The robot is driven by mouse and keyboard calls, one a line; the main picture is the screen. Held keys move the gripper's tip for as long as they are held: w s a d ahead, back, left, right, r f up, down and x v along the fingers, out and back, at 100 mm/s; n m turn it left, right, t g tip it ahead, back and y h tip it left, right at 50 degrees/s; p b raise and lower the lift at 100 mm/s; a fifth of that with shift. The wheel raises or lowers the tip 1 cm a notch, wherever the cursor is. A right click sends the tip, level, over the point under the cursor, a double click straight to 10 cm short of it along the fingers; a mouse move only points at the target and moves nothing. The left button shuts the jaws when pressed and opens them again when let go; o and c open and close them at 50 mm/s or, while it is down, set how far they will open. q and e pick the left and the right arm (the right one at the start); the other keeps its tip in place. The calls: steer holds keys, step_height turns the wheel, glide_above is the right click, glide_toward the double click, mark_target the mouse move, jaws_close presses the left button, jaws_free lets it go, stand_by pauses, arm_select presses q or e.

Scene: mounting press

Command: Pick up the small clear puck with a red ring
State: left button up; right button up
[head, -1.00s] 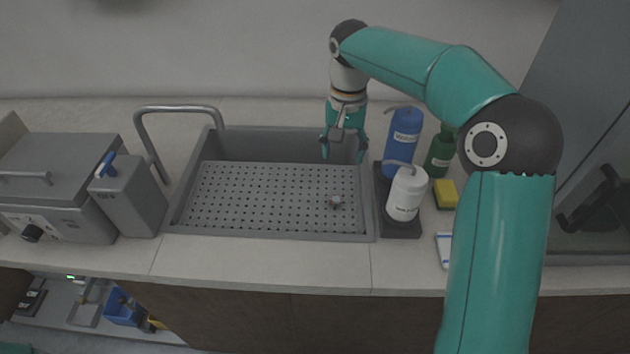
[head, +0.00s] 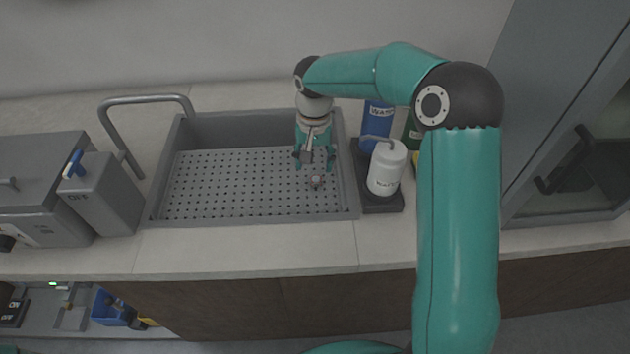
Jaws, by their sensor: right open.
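The small puck (head: 316,181) sits on the perforated sink plate (head: 230,185), toward its right side. It looks pale with a reddish tint; its ring is too small to make out clearly. My right gripper (head: 315,168) is open, pointing down over the sink, just behind and above the puck. Its fingertips are close to the puck, but I cannot tell whether they touch it. My left gripper is not in view.
A white wash bottle (head: 387,168) stands on a dark tray (head: 382,203) right of the sink, with a blue bottle (head: 377,122) behind it. A curved faucet (head: 140,100) is at the sink's left. A grey machine (head: 105,195) stands further left.

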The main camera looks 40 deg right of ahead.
mark_target(315, 178)
steer(key=f, duration=0.5)
steer(key=shift+s+d+p, duration=0.1)
steer(key=shift+s+p, duration=0.1)
steer(key=shift+p, duration=0.15)
steer(key=c, duration=1.1)
steer(key=shift+r, duration=0.25)
